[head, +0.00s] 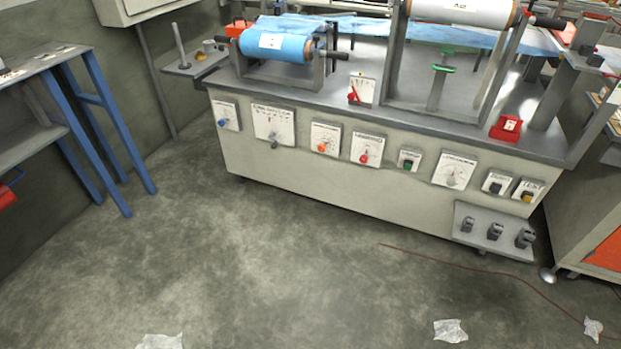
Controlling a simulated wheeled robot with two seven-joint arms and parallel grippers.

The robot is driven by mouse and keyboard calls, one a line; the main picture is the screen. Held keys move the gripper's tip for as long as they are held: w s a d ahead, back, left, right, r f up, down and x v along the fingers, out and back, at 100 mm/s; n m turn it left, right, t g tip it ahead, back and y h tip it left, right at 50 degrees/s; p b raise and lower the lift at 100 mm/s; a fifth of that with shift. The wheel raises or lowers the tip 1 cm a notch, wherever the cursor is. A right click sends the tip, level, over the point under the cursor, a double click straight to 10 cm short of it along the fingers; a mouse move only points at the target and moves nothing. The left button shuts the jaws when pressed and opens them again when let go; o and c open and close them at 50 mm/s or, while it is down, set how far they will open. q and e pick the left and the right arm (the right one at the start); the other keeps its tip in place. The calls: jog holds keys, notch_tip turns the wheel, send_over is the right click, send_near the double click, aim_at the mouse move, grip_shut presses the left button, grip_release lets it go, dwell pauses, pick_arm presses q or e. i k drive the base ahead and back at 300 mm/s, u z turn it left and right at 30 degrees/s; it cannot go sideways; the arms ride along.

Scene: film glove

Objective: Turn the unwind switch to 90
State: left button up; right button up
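The front of a grey machine (330,195) carries a row of control plates. From left to right they hold a blue knob (222,122), a grey knob under a scale (274,141), an orange knob (322,148), a red knob (364,157), a green button (407,163), a grey dial (452,179), a dark switch (495,188) and a yellow switch (527,197). The labels are too small to read, so I cannot tell which one is the unwind switch or its angle. Neither of my grippers is in view.
A blue film roll (274,46) and a white roll (462,11) are mounted on top. A red-handled switch (353,96) stands on the tabletop. A low shelf (480,242) juts out at right. A blue-legged table (90,135) stands left. The floor (270,260) in front is mostly clear.

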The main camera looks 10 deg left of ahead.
aim_at(364, 158)
jog(key=u, duration=3.5)
jog(key=i, duration=0.15)
jog(key=z, duration=2.4)
jog(key=i, duration=1.05)
jog(key=z, duration=0.35)
